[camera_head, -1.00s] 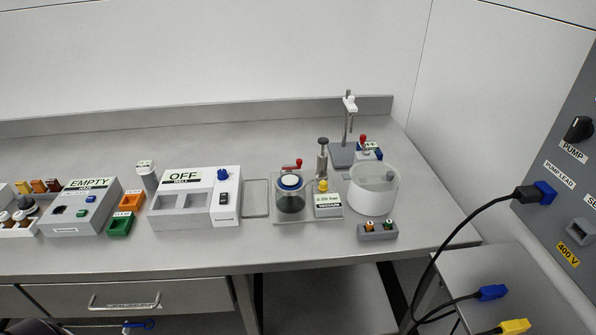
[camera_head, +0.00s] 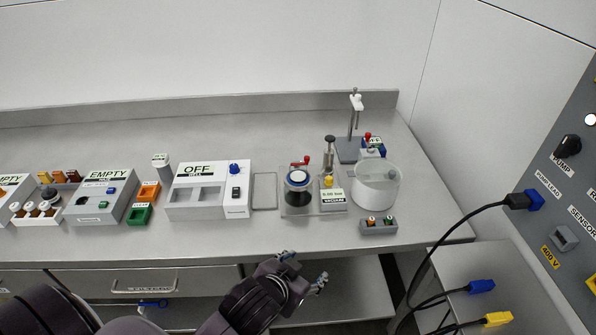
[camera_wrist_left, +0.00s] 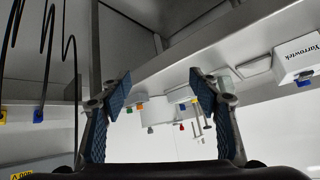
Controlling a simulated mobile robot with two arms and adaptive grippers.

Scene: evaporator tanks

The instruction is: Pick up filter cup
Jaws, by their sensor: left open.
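No object carries a readable "filter cup" label, so I cannot tell for certain which one it is. A clear jar with a blue-ringed white top (camera_head: 298,179) stands on a plate right of the middle of the bench. A small grey cylinder with a white labelled cap (camera_head: 160,161) stands behind the orange and green blocks. A large translucent white vessel (camera_head: 375,187) stands at the right. My left gripper (camera_head: 304,270) is open and empty, in front of the bench edge, apart from all of these. Its two blue-padded fingers (camera_wrist_left: 160,92) stand wide apart in the left wrist view.
The grey bench (camera_head: 330,245) has a clear front strip. A white unit marked OFF (camera_head: 210,206) stands left of the jar. Black cables (camera_head: 430,262) hang at the right.

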